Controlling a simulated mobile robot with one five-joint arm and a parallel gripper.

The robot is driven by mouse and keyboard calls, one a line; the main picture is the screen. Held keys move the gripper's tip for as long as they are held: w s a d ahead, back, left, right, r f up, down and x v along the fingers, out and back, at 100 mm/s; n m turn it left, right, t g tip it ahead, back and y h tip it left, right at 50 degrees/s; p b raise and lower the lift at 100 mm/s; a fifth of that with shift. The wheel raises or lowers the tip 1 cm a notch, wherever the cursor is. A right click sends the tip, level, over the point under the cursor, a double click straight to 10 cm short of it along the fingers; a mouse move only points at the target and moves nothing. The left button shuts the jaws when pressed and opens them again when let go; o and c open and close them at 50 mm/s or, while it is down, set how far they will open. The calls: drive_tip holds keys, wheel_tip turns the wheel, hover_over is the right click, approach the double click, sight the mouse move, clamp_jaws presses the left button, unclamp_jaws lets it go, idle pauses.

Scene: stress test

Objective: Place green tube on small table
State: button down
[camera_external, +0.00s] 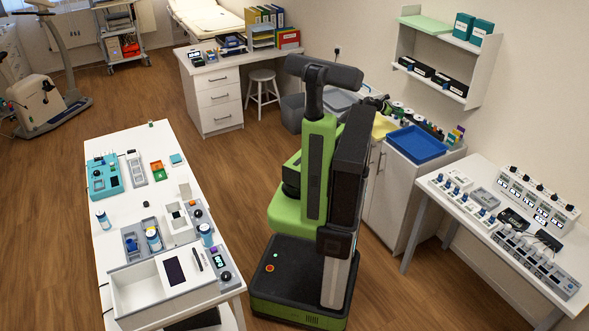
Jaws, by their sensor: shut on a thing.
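My gripper (380,103) shows as a small dark shape just right of my column, above the back of the counter. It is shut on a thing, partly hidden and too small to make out. I cannot tell whether this is the green tube. Small green and white items stand in a row on the counter behind the blue tray (416,144); I cannot single out a tube among them. A white table (423,187) at the right carries several devices. A longer white table (122,221) stands at the left. I cannot tell which is the small table.
The counter's white cabinet (390,205) stands right beside me. A wall shelf (437,85) hangs above it. A desk (214,99), a stool (262,85) and a grey bin (292,112) are at the back. Wooden floor is clear between me and the left table.

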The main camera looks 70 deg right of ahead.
drive_tip(key=s+a+r+p, duration=0.4)
drive_tip(key=a+r+p, duration=0.1)
drive_tip(key=r+p, duration=0.45)
wheel_tip(320, 180, down, 6)
drive_tip(key=b, duration=0.7)
drive_tip(key=w+d+f+b, duration=0.4)
drive_tip(key=d, duration=0.1)
drive_tip(key=w+d+f+b, duration=0.2)
drive_tip(key=d, duration=0.1)
drive_tip(key=shift+w+d+f, duration=0.1)
drive_tip(key=shift+w, duration=0.25)
drive_tip(key=shift+w+d, duration=0.25)
wheel_tip(320, 180, down, 4)
drive_tip(key=b, duration=0.4)
drive_tip(key=shift+f, duration=0.2)
drive_tip(key=shift+r, duration=0.2)
drive_tip(key=shift+f, duration=0.15)
drive_tip(key=c, duration=1.1)
unclamp_jaws()
